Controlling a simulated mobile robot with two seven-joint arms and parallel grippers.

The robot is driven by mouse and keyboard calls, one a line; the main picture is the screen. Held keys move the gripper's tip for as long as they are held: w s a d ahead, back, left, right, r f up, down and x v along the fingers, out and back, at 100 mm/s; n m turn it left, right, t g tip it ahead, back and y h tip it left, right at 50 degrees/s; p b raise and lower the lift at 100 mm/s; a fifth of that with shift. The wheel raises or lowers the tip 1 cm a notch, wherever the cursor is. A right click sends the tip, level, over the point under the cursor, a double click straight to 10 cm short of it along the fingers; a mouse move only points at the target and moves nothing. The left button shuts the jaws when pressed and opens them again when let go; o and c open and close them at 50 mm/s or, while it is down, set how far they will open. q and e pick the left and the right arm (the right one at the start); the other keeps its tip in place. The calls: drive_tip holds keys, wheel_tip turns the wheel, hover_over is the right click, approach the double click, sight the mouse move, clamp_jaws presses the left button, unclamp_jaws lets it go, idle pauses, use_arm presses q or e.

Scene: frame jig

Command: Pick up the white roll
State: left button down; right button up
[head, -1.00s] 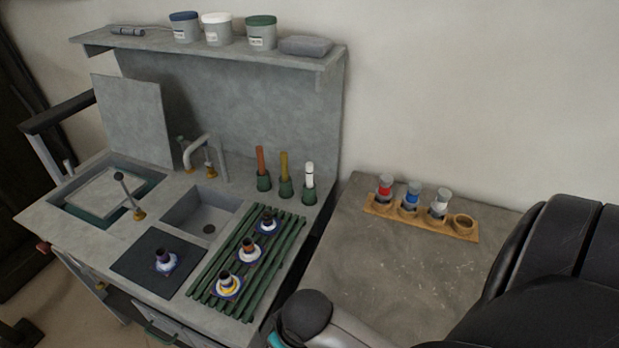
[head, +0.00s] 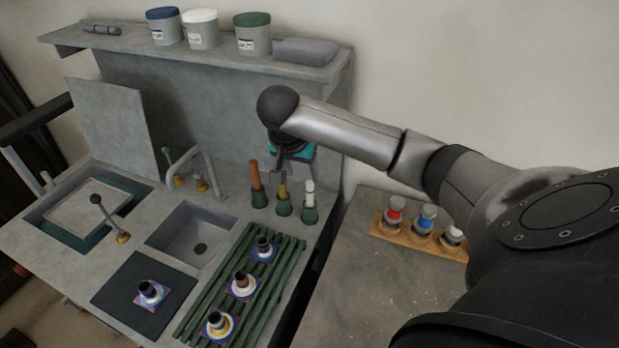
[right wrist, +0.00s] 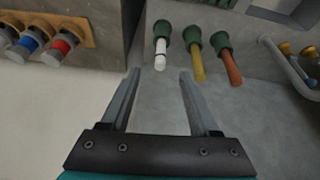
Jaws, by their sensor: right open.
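The white roll (head: 309,187) stands upright in a green holder (head: 309,213) at the right end of a row of three, on the bench near its right edge. In the right wrist view the white roll (right wrist: 160,54) shows between and beyond the fingertips, apart from them. My right gripper (head: 284,176) is open and empty, pointing down above the row in the head view. It also shows in the right wrist view (right wrist: 160,74). My left gripper is not in view.
An orange roll (head: 255,175) and a yellow roll (head: 283,191) stand in holders close beside the white one. A shelf with tubs (head: 252,36) is above and behind. A faucet (head: 196,166) and sink lie left. A wooden rack (head: 382,231) of jars stands right.

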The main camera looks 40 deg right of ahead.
sight(310, 183)
drive_tip(key=shift+m, duration=0.4)
drive_tip(key=d+f, duration=0.1)
drive_tip(key=w+d+f, duration=0.1)
drive_tip(key=f, duration=0.1)
drive_tip(key=d+f+b, duration=0.1)
drive_tip(key=f, duration=0.1)
drive_tip(key=shift+w+d, duration=0.15)
drive_tip(key=shift+w, duration=0.1)
drive_tip(key=shift+w+b+x, duration=0.15)
drive_tip(key=shift+b+x, duration=0.25)
drive_tip(key=shift+x, duration=1)
drive_tip(key=shift+w+b+x, duration=0.2)
drive_tip(key=shift+b+x, duration=0.2)
drive_tip(key=shift+x, duration=1)
drive_tip(key=shift+d+r, duration=0.1)
clamp_jaws()
